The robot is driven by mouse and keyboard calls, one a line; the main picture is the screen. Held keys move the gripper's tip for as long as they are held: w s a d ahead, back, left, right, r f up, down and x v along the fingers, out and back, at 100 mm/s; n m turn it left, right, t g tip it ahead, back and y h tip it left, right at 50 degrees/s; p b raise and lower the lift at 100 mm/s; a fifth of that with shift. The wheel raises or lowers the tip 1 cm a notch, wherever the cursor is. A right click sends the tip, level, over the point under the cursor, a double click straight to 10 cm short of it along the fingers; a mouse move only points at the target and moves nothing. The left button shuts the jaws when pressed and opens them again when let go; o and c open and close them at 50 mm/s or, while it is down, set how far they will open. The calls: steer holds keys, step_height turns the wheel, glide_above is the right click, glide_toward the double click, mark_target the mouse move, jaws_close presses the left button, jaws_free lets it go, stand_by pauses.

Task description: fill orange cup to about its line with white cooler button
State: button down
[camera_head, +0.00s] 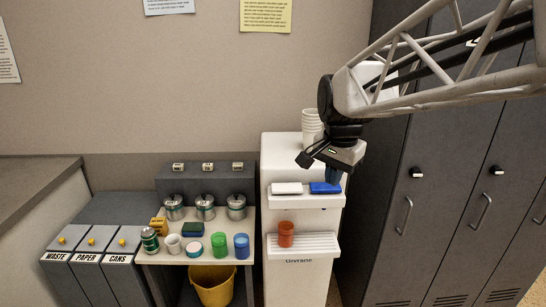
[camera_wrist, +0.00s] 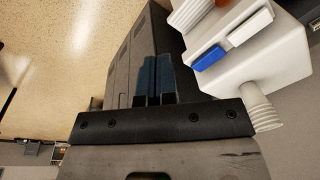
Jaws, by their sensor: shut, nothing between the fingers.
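The orange cup (camera_head: 286,233) stands upright on the ribbed drip tray of the white cooler (camera_head: 305,264), below the white button (camera_head: 287,188). Its line and any water inside cannot be made out. The blue button (camera_head: 325,187) sits to the right of the white one. My gripper (camera_head: 333,175) is shut and empty, in front of and slightly above the blue button, to the right of the white button. In the wrist view my shut fingers (camera_wrist: 154,72) point past the cooler, with the blue button (camera_wrist: 210,58) and white button (camera_wrist: 250,27) off to their right.
A stack of white cups (camera_head: 311,126) stands on top of the cooler beside my wrist. Grey lockers (camera_head: 440,190) rise at right. A shelf (camera_head: 215,222) at left holds tins, a green cup (camera_head: 219,245), a blue cup (camera_head: 241,246) and a white cup (camera_head: 173,243). A yellow bucket (camera_head: 213,289) is below.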

steer(key=w+a+m, duration=0.4)
steer(key=w+m, duration=0.1)
steer(key=w, duration=0.9)
steer(key=m+g, duration=0.1)
steer(key=m, duration=0.4)
glide_above(288, 186)
step_height(288, 186, down, 3)
steer(key=shift+f, duration=0.15)
step_height(288, 186, down, 14)
